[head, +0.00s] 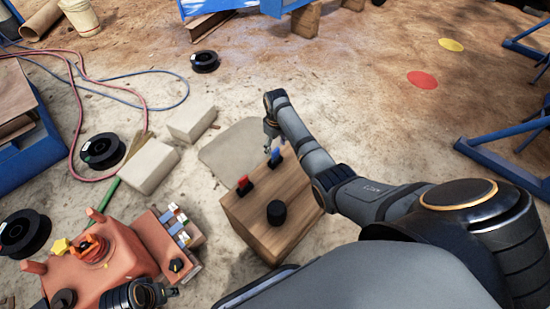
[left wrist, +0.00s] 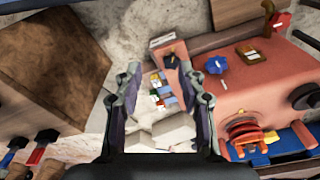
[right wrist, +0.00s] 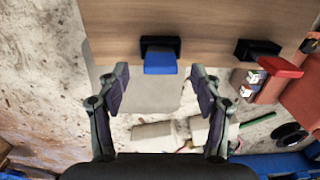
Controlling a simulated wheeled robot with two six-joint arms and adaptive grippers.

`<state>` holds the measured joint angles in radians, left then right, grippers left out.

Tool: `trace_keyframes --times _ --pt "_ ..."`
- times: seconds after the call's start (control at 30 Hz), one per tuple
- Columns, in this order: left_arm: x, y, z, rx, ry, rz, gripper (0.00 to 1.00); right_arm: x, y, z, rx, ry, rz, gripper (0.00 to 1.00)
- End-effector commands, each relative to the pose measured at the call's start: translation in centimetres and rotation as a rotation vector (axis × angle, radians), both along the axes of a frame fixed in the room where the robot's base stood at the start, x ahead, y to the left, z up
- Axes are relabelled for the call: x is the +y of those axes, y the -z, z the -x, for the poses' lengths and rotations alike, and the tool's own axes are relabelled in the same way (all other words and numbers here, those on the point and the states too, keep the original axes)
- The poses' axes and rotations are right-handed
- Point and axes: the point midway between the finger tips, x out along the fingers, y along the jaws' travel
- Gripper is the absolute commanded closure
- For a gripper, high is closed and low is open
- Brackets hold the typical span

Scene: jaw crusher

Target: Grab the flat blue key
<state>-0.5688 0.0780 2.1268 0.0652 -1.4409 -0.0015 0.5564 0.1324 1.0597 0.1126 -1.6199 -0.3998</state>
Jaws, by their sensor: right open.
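The flat blue key (head: 275,157) sits in a black holder on the side of a wooden box. In the right wrist view the blue key (right wrist: 160,63) is centred just beyond my right fingertips, with its black holder (right wrist: 160,44) behind it. My right gripper (head: 271,132) is open and empty, close to the blue key, with one finger toward each side of it. The fingers look apart from the key. My left gripper (left wrist: 160,70) is open and empty above the orange-red machine (left wrist: 255,90), away from the key.
A red key (right wrist: 280,66) in a similar holder is beside the blue one. The wooden box (head: 262,228) has a black knob (head: 277,212) on top. Pale blocks (head: 149,166), black spools (head: 103,151) and hoses lie on the floor. A grey plate (head: 230,150) lies beyond the box.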

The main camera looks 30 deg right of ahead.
Motion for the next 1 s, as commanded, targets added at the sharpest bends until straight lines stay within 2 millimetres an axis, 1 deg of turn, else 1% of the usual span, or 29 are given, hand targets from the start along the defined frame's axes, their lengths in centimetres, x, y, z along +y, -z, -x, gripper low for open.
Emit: trace_keyframes --times 0.17,0.23,0.3,0.37,0.4,0.5,0.77,0.87,1.0 --pt "-0.1 -0.4 0.1 0.001 0.001 0.003 0.60 0.0 0.4 0.0 0.000 0.000 0.000 0.34" --pt "-0.3 -1.1 0.2 -0.003 0.005 0.007 0.60 0.1 1.2 0.0 0.001 0.000 -0.001 0.34" --pt "-0.6 -2.3 0.5 -0.006 0.010 0.013 0.60 0.1 2.1 -0.2 0.000 0.000 0.000 0.34" --pt "-1.0 -0.8 0.4 -0.034 0.011 0.028 0.60 0.2 3.6 -0.2 0.002 0.000 0.000 0.34" --pt "-1.1 -0.3 0.2 -0.057 0.013 0.035 0.60 0.2 4.2 -0.3 0.001 0.000 0.000 0.34" --pt "-1.4 0.1 0.0 -0.092 0.013 0.048 0.60 0.2 5.2 -0.3 0.001 0.000 0.000 0.34" --pt "-1.5 0.1 -0.2 -0.108 0.014 0.053 0.60 0.2 5.3 -0.3 0.000 -0.001 0.001 0.34" --pt "-1.5 0.1 -0.2 -0.107 0.014 0.052 0.60 0.2 5.3 -0.3 0.000 -0.001 0.001 0.45" --pt "-1.5 0.1 -0.2 -0.107 0.014 0.052 0.60 0.2 5.3 -0.2 0.000 -0.001 0.000 0.64"
